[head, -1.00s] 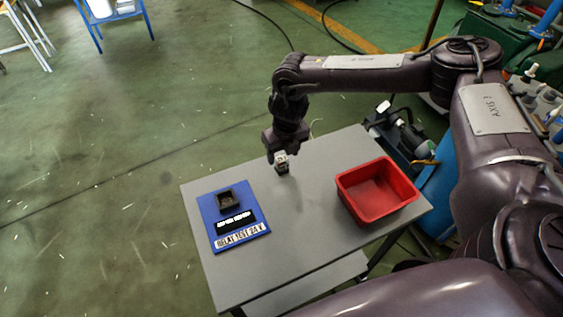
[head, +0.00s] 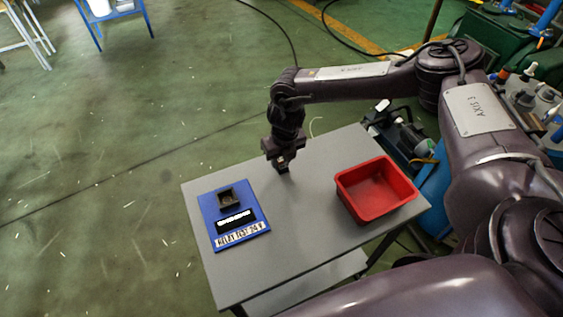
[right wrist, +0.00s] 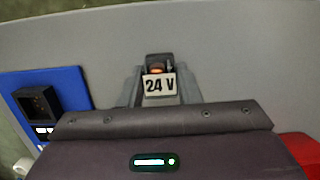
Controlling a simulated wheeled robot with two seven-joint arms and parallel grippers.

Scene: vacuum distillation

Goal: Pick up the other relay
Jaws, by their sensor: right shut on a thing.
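The relay (right wrist: 159,82) shows in the right wrist view, a small block with a white "24 V" label and an orange glow at its top. My right gripper (right wrist: 158,92) is shut on it, one finger on each side. In the head view the right gripper (head: 283,160) points down at the table's far part, and the relay is mostly hidden under it. I cannot tell whether the relay touches the table. The blue relay test board (head: 208,207), marked "RELAY TEST 24 V", lies to the left with a dark socket (head: 226,199). My left gripper is not in view.
A red bin (head: 375,189) stands on the right of the grey table (head: 290,240); it looks empty. The table is clear between board and bin. Equipment with bottles (head: 530,85) stands beyond the table at the right.

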